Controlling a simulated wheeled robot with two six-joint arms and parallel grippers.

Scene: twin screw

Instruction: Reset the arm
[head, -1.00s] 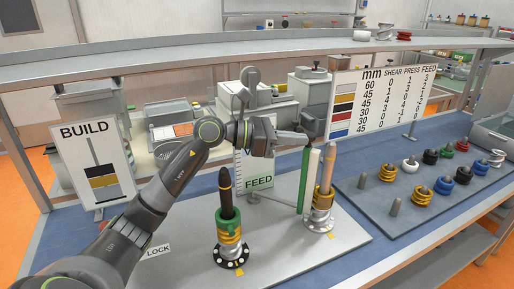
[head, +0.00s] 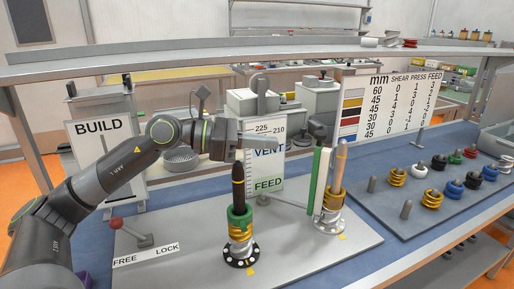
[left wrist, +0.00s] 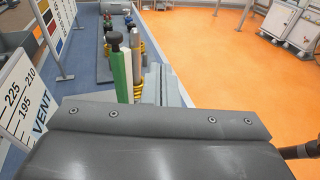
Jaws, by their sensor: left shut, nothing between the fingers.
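My left arm comes in from the left and bends at a raised elbow. Its gripper (head: 268,143) is shut and empty, held in the air in front of the VENT/FEED gauge panel (head: 267,165), above and behind the dark-tipped post (head: 238,187). That post carries a green collar (head: 239,217) and a yellow spring on a dark spotted base. The gripper touches neither post. In the left wrist view its grey fingers (left wrist: 163,86) point toward the posts. My right gripper is not in view.
A tan post (head: 341,165) with a yellow spring stands right of upright green and white bars (head: 319,180). A red-knobbed lever (head: 117,223) stands by the FREE/LOCK label (head: 146,255). The BUILD sign (head: 98,128) is partly behind my arm. A spring tray (head: 386,204) is at right.

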